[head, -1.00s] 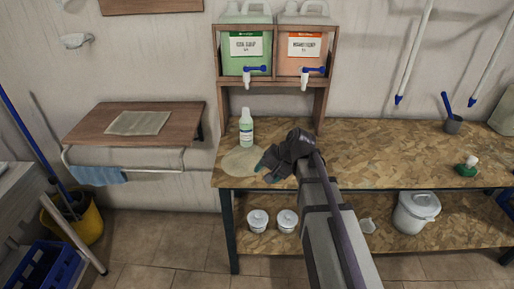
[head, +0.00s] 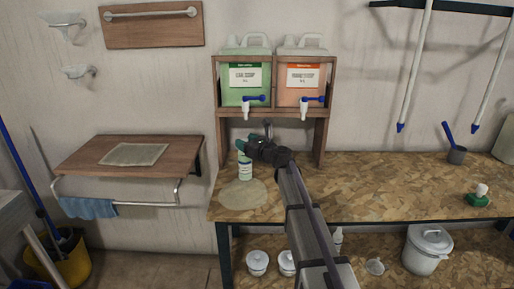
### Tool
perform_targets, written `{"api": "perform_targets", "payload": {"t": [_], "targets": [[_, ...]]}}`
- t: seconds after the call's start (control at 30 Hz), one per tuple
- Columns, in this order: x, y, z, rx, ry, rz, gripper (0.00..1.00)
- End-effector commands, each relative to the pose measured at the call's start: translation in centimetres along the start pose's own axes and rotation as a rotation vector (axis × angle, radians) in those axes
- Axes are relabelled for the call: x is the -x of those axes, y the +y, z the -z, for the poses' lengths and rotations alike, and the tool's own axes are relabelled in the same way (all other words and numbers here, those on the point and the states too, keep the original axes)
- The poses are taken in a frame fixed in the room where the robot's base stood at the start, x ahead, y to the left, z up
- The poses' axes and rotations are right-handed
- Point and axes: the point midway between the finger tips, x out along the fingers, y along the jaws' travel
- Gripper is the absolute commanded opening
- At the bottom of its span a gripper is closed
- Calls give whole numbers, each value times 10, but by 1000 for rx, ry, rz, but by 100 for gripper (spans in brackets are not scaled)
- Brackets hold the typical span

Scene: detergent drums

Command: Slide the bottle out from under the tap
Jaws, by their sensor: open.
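The bottle (head: 245,171) is small and pale with a green and white label. It stands upright on the wooden workbench, below the blue-handled tap (head: 247,104) of the green drum (head: 245,77). My gripper (head: 253,148) is at the bottle's upper part and hides its top and part of its right side. The jaws are open. I cannot tell whether they touch the bottle.
An orange drum (head: 301,76) with its own tap (head: 304,106) stands beside the green one in a wooden rack (head: 320,140).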

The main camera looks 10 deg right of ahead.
Motion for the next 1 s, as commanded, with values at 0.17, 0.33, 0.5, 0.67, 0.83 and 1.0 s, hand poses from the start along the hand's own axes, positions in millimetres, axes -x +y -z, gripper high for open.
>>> {"api": "perform_targets", "payload": {"t": [0.17, 0.33, 0.5, 0.67, 0.83, 1.0], "targets": [[-26, -1, 0, 1, 0, 0, 57], [-30, 0, 0, 1, 0, 0, 57], [-30, 0, 0, 1, 0, 0, 54], [-30, 0, 0, 1, 0, 0, 39], [-30, 0, 0, 1, 0, 0, 23], [-30, 0, 0, 1, 0, 0, 6]]}}
